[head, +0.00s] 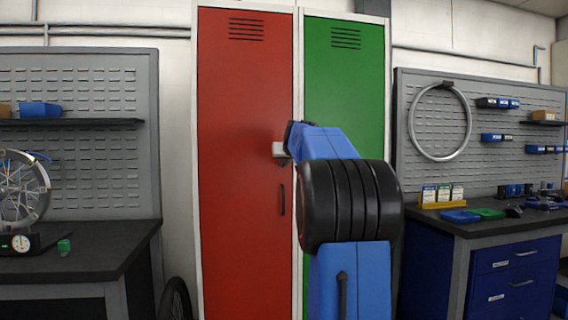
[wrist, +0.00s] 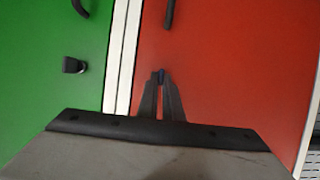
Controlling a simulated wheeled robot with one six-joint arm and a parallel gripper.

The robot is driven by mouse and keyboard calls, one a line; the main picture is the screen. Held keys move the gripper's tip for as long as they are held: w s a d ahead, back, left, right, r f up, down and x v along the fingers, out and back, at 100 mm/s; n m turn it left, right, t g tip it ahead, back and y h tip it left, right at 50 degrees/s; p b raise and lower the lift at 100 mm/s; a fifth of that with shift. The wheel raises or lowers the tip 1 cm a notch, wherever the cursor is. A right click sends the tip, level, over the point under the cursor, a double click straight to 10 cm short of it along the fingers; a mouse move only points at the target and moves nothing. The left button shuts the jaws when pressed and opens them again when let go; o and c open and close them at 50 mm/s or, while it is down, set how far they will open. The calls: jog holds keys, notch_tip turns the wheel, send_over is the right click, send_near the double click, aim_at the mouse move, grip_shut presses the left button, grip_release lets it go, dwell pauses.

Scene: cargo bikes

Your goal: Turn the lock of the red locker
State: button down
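The red locker (head: 245,200) stands left of the green locker in the head view. Its door also shows in the wrist view (wrist: 235,60), right of the white frame. The lock of the red locker (wrist: 161,74) is a small dark piece between my fingertips, mostly covered by them. My gripper (wrist: 161,80) points at the red door, with its two fingers closed in on the lock from both sides. In the head view my gripper (head: 281,150) is at the red door's right edge, above the dark door handle (head: 282,200). The lock is hidden there.
The green locker (head: 345,90) adjoins on the right, with its own black lock (wrist: 74,65). A workbench (head: 80,245) with a wheel stands left. Another bench (head: 480,230) with small boxes and tools stands right. A dark tyre (head: 177,298) leans beside the red locker.

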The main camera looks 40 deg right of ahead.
dwell(0.3)
jog(key=shift+s+d+f+m+t+y, duration=0.2)
jog(key=shift+m+t+y, duration=0.7)
jog(key=shift+m, duration=1.35)
jog(key=shift+s+d+f+m+t+y, duration=0.1)
jog(key=shift+d+f+m+t+y, duration=0.3)
jog(key=shift+m+t, duration=1.35)
jog(key=shift+s+f+m+t+y, duration=0.15)
jog(key=shift+m+t+y, duration=0.55)
jog(key=shift+m, duration=2)
jog(key=shift+w, duration=0.1)
jog(key=c, duration=1.9)
grip_release()
